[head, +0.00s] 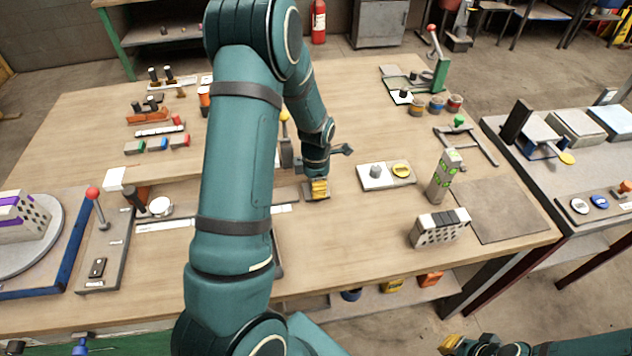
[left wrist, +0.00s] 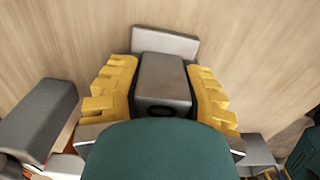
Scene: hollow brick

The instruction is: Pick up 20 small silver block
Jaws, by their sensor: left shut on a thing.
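My left gripper (head: 318,188) is low over the middle of the wooden table, its yellow fingers pointing down. In the left wrist view, my left gripper (left wrist: 163,95) has its toothed yellow fingers on both sides of a small silver-grey block (left wrist: 162,75) with a dark hole in its near face. The fingers are shut on this block. In the head view the block is mostly hidden by the fingers. A corner of my right arm, with a yellow part that seems to be my right gripper (head: 452,343), shows at the bottom right edge; its finger state is unclear.
A pale grey block (left wrist: 166,43) lies just beyond the held one. A dark grey block (left wrist: 38,112) is at the left. Bare wood lies in front.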

